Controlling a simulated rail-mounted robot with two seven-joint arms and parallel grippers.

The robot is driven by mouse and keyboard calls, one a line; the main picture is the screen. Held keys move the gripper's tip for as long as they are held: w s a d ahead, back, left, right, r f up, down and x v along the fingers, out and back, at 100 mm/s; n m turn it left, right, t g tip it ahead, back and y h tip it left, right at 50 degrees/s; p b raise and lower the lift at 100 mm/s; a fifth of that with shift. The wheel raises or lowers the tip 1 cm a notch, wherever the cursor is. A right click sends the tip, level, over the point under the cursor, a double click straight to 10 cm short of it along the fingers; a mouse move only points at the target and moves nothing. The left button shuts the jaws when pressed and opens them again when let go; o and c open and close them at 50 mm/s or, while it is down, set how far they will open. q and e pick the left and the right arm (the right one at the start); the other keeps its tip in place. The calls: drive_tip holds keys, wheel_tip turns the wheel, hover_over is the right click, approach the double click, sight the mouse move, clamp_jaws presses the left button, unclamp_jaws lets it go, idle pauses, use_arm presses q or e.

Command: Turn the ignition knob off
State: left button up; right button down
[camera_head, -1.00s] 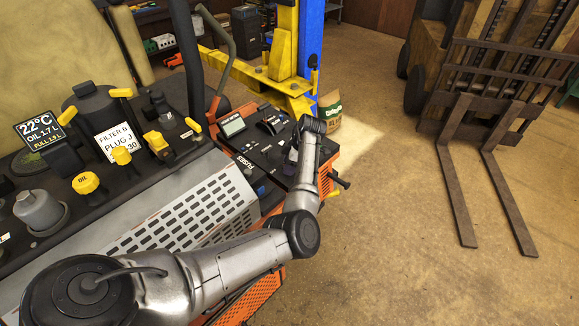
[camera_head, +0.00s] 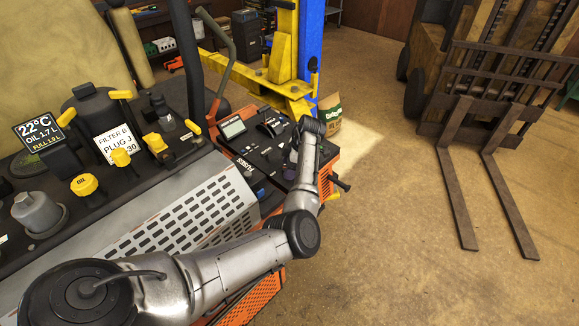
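The mower's dark control panel (camera_head: 252,146) is at the centre of the head view, with a small grey display (camera_head: 233,129), a lever housing (camera_head: 271,126) and a white "FUSES" label (camera_head: 244,167). I cannot pick out the ignition knob for sure; it may be among the small dark controls or behind my arm. My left arm comes in from the lower left and bends down over the panel's right side. My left gripper (camera_head: 291,166) points down at the panel, mostly hidden by its wrist, so its fingers and any contact are unclear. My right gripper is not in view.
Yellow-capped engine parts (camera_head: 85,184) and a perforated grey cover (camera_head: 190,215) lie left of the panel. A forklift (camera_head: 470,130) stands right; floor between is clear.

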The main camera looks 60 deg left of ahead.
use_arm(q)
drive_tip(key=b+v, duration=0.1)
drive_tip(key=v, duration=1.2)
drive_tip(key=shift+w+d+r, duration=0.1)
drive_tip(key=shift+w+r, duration=0.1)
drive_tip(key=shift+r, duration=0.15)
